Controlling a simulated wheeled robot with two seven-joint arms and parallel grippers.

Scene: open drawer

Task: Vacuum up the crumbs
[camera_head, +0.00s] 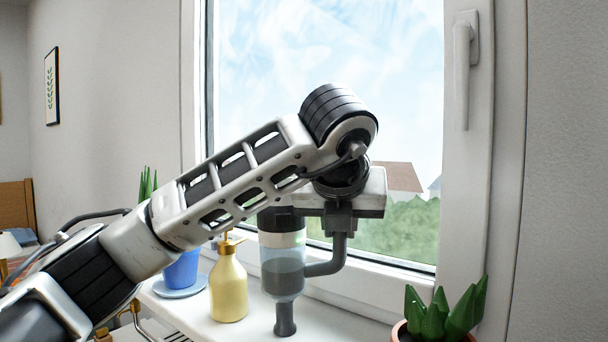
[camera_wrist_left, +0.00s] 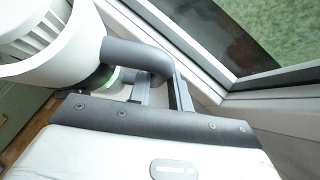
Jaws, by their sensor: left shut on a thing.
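My left gripper (camera_head: 338,222) is shut on the dark grey handle of a handheld vacuum (camera_head: 283,272). The vacuum has a clear, bluish body and hangs upright, its dark nozzle pointing down just over or at the white windowsill (camera_head: 246,327); I cannot tell whether it touches. In the left wrist view, the vacuum's white vented top (camera_wrist_left: 45,32) and curved handle show, with the gripper's fingers (camera_wrist_left: 160,92) around the handle. I can make out no crumbs in either view. My right gripper is not in view.
A yellow soap dispenser (camera_head: 228,290) stands left of the vacuum. A blue pot (camera_head: 183,270) on a saucer (camera_head: 180,289) is further left, partly behind my arm. A potted green plant (camera_head: 440,318) stands at the right. The window frame (camera_head: 385,290) rises close behind.

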